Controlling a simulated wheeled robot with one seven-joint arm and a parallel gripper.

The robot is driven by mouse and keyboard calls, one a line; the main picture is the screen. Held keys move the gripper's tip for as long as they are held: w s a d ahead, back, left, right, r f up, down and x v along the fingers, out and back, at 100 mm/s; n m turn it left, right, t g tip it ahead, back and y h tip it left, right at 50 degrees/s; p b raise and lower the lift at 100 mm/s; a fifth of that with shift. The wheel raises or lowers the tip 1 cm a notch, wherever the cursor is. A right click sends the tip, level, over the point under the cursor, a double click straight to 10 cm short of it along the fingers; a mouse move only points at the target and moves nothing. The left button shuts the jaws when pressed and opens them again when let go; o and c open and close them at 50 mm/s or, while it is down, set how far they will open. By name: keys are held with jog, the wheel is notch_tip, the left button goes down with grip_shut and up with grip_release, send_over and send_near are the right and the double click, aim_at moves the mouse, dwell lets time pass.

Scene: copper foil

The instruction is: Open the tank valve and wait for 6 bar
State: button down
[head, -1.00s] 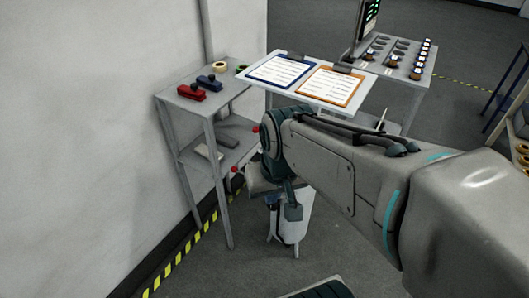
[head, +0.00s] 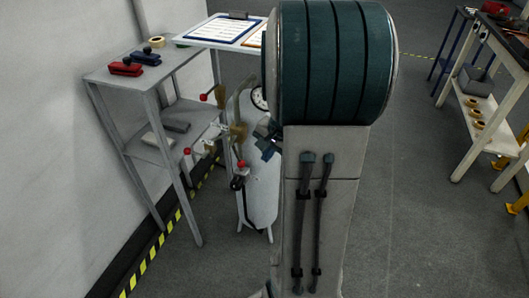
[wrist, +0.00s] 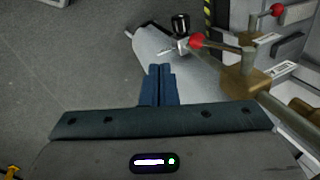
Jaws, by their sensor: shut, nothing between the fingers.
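The white tank (head: 262,200) stands upright on legs in the head view, partly hidden behind my arm. A round white-faced gauge (head: 259,98) shows near its top; its reading is too small to tell. Brass valve parts (head: 238,132) and several red-knobbed levers, one with a low red knob (head: 241,164), sit at its left. In the wrist view the tank (wrist: 150,48) lies beyond my fingers, and a red-knobbed lever (wrist: 197,41) joins a brass valve body (wrist: 245,82). My gripper (wrist: 160,70) is shut and empty, apart from the lever. It also shows in the head view (head: 267,143), beside the tank.
A grey shelf table (head: 104,76) with red and blue items stands left against the wall. A white board (head: 190,38) with clipboards is behind the tank. A workbench (head: 510,52) stands far right. The floor between is open.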

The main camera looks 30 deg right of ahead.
aim_at(237, 154)
jog(key=w+a+f+b, duration=0.1)
jog(key=w+a+f, duration=0.1)
jog(key=w+f, duration=0.3)
jog(key=shift+w+a+f, duration=0.25)
jog(key=shift+a+f, duration=0.15)
jog(key=shift+f, duration=0.4)
jog(key=shift+a+f, duration=0.1)
